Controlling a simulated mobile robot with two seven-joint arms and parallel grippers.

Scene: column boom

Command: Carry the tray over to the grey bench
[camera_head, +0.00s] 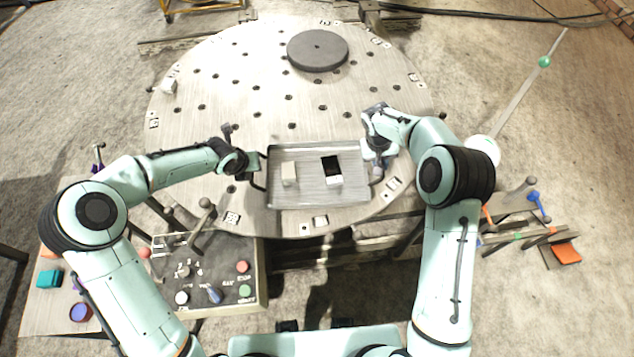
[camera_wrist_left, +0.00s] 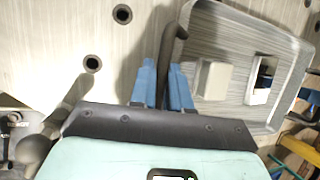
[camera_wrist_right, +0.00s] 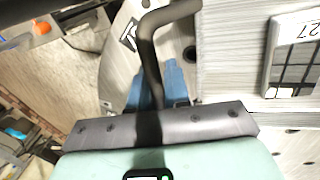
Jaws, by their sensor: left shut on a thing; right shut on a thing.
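The grey metal tray (camera_head: 308,191) is at the near edge of the round perforated table, with a dark handle at each end. A small pale block (camera_head: 289,174) and a black-and-white item (camera_head: 331,170) lie in it. My left gripper (camera_head: 258,168) is shut on the tray's left handle (camera_wrist_left: 176,45). My right gripper (camera_head: 377,165) is shut on the right handle (camera_wrist_right: 150,45). I cannot tell whether the tray touches the table. In the right wrist view the black-and-white item (camera_wrist_right: 294,62) shows digits. No grey bench can be made out for certain.
The round table (camera_head: 240,90) carries a dark grey disc (camera_head: 317,50) at its back. A control panel (camera_head: 208,275) with knobs and buttons stands at the near left. Side surfaces with small coloured parts lie left and right, including an orange piece (camera_head: 566,254). The table's middle is clear.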

